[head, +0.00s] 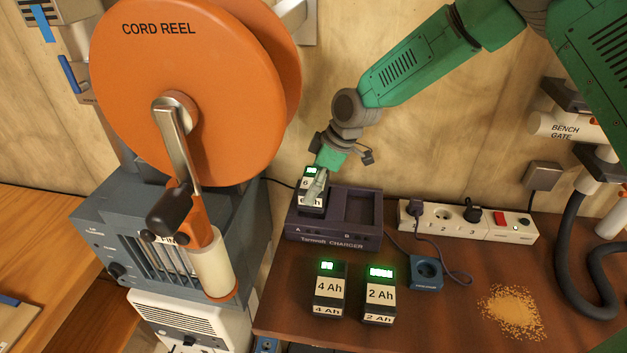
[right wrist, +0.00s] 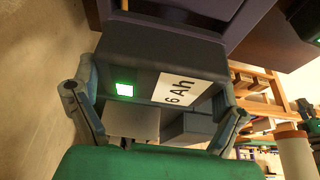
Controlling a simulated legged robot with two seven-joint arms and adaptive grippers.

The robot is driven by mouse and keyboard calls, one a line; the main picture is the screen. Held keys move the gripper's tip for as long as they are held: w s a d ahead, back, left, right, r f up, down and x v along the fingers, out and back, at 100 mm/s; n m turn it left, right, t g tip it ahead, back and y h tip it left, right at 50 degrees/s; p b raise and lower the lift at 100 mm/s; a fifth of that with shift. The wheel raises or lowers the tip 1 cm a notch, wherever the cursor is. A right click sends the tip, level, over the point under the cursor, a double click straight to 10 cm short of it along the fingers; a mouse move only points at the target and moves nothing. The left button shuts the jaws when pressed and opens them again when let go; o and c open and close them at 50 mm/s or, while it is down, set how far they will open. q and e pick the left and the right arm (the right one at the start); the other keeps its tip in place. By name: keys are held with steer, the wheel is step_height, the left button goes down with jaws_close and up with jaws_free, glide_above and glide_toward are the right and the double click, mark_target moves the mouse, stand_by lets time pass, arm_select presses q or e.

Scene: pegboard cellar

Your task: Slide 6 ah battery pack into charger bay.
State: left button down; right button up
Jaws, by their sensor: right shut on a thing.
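The 6 Ah battery pack (head: 308,205) is a dark block with a green light and a white label; it also shows in the right wrist view (right wrist: 146,58). My right gripper (head: 317,186) is shut on it, with a finger on each side of the pack in the right wrist view (right wrist: 157,95). The pack is at the left bay, marked A, of the purple-grey charger (head: 335,241). I cannot tell how deep it sits there. The charger's right bay, marked B, is empty. My left gripper is not in view.
A 4 Ah pack (head: 329,289) and a 2 Ah pack (head: 380,293) stand in front of the charger. A power strip (head: 461,221) lies to its right. A large orange cord reel (head: 185,85) rises at left. Sawdust (head: 511,311) lies on the bench at right.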

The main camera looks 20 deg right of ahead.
mark_target(307, 179)
steer(key=shift+f, duration=0.6)
stand_by(1.2)
steer(key=o, duration=0.8)
steer(key=shift+c, duration=0.2)
steer(key=shift+f, duration=0.1)
steer(key=shift+r+p, duration=2)
steer(key=shift+r, duration=1.05)
